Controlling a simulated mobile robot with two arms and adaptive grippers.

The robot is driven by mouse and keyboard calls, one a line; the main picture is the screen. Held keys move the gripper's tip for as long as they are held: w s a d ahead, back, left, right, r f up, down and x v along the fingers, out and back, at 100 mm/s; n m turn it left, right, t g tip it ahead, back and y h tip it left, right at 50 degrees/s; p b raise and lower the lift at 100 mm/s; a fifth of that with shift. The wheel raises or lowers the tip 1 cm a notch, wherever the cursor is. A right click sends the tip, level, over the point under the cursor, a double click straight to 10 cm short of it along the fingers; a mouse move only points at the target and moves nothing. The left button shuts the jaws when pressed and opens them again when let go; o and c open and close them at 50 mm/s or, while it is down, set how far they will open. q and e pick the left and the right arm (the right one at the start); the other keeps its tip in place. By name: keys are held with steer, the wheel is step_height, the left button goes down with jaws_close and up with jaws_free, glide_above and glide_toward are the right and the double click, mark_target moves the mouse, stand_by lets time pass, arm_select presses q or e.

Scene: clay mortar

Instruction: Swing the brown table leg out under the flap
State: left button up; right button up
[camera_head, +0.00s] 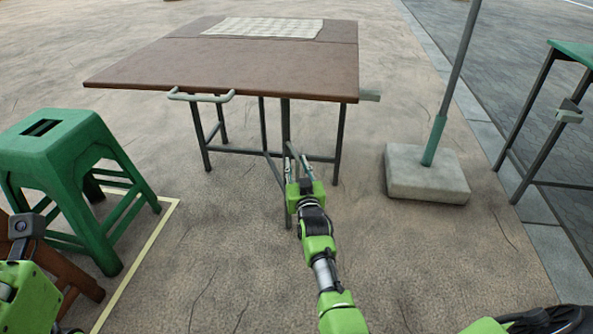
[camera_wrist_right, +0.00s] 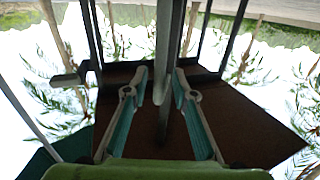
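The brown table (camera_head: 170,45) stands with its near flap (camera_head: 230,68) level. The table leg (camera_head: 287,215), dark grey-brown, stands upright under the flap, in front of the other legs, with a low bar running back to the frame. My right gripper (camera_head: 295,160) is at this leg below the flap. In the right wrist view, which looks turned over, the leg (camera_wrist_right: 166,110) passes between the two fingers of the right gripper (camera_wrist_right: 161,70), with a gap showing on the left. Only parts of my left arm show at lower left; its fingers do not show.
A pale handle (camera_head: 201,97) is on the flap's front edge. A checked cloth (camera_head: 262,27) lies at the tabletop's back. A green stool (camera_head: 50,150) stands left. A pole in a concrete base (camera_head: 425,176) stands right, with another green-topped table (camera_head: 575,52) beyond.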

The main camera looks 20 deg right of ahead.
step_height(320, 180, up, 8)
steer(key=shift+a+f, duration=0.1)
